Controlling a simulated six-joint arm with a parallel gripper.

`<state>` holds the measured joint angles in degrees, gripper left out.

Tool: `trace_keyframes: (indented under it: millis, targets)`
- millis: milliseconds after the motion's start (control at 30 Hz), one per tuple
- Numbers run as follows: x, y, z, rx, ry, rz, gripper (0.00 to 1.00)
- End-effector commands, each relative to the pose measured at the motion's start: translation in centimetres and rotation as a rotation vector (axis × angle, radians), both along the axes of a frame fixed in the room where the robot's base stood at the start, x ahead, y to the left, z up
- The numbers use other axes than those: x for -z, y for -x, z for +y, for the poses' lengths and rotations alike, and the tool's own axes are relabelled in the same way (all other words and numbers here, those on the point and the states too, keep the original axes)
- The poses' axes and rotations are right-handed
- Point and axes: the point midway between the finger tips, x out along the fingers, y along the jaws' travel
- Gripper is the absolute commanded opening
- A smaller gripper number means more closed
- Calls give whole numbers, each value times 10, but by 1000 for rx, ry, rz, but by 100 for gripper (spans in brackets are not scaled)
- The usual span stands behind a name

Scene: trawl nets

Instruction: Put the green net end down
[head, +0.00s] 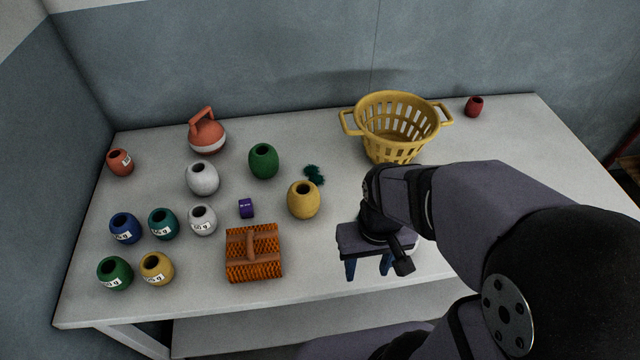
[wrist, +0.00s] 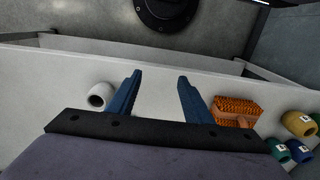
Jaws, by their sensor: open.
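The green net end (head: 314,175) is a small dark green tuft lying on the table between the green float (head: 263,161) and the yellow float (head: 303,200). It does not show in the wrist view. My gripper (head: 367,269) is open and empty near the table's front, below and to the right of the tuft in the head view and apart from it. Its two blue fingers stand apart in the wrist view (wrist: 158,82), with nothing between them.
A yellow basket (head: 373,144) stands at the back; a red float (head: 474,106) is right of it. An orange brush (head: 268,266), a purple block (head: 246,208) and several labelled floats are at left. A white float (wrist: 101,96) shows in the wrist view.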

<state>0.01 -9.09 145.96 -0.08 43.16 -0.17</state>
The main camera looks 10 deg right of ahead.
Motion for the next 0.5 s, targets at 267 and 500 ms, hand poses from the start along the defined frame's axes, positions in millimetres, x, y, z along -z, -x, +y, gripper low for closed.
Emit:
trace_keyframes:
  millis: [267, 500]
  targets:
    - [-41, -2, 0, -1, 0, -8, 46]
    - [-47, -31, 8, 226, -43, -26, 46]
